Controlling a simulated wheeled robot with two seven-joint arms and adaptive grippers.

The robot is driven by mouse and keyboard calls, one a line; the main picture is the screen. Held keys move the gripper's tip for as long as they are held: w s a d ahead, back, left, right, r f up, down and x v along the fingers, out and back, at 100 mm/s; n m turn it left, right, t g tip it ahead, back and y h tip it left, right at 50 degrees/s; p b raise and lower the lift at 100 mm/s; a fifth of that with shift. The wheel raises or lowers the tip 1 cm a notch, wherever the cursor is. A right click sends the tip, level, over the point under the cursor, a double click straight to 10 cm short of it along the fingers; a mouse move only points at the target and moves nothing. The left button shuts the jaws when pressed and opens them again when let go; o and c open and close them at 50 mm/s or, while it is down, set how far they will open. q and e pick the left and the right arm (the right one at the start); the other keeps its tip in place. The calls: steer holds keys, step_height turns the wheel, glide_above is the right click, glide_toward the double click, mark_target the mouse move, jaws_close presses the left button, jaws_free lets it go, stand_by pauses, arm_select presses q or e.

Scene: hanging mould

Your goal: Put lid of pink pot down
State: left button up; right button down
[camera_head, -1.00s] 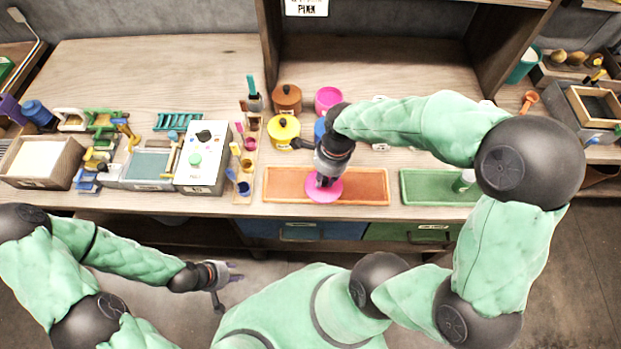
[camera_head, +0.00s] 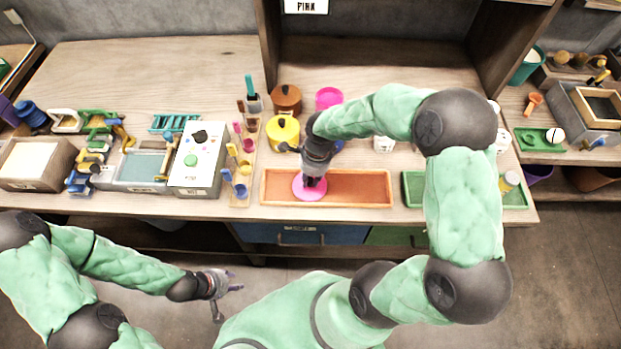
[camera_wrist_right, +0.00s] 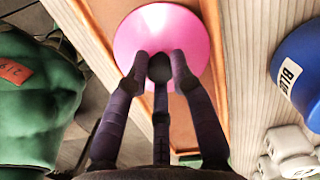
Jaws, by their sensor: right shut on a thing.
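The pink lid (camera_head: 309,187) is a round disc at the left part of the orange tray (camera_head: 350,188) in the head view. In the right wrist view the lid (camera_wrist_right: 160,32) lies over the tray, with a dark knob at its middle. My right gripper (camera_head: 312,178) points down with its fingers closed around that knob; the fingers (camera_wrist_right: 160,68) show in the wrist view. Whether the lid rests on the tray floor I cannot tell. The open pink pot (camera_head: 328,98) stands behind, without its lid. My left gripper (camera_head: 228,283) is open and empty in front of the table.
A yellow pot (camera_head: 282,131) and a brown pot (camera_head: 286,98) stand behind the tray. A blue pot (camera_wrist_right: 300,68) is close to the right gripper. A green tray (camera_head: 412,186) lies to the right, and a white control box (camera_head: 198,158) to the left.

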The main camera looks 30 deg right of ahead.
steer(key=c, duration=1.5)
jaws_free()
steer(key=shift+f, duration=0.1)
steer(key=o, duration=0.4)
steer(key=shift+o, duration=0.2)
steer(key=shift+r, duration=0.25)
step_height(320, 180, up, 12)
steer(key=d+p, duration=0.1)
steer(key=p, duration=0.2)
steer(key=shift+s+d, duration=0.15)
steer(key=shift+s, duration=0.15)
steer(key=shift+f, duration=0.1)
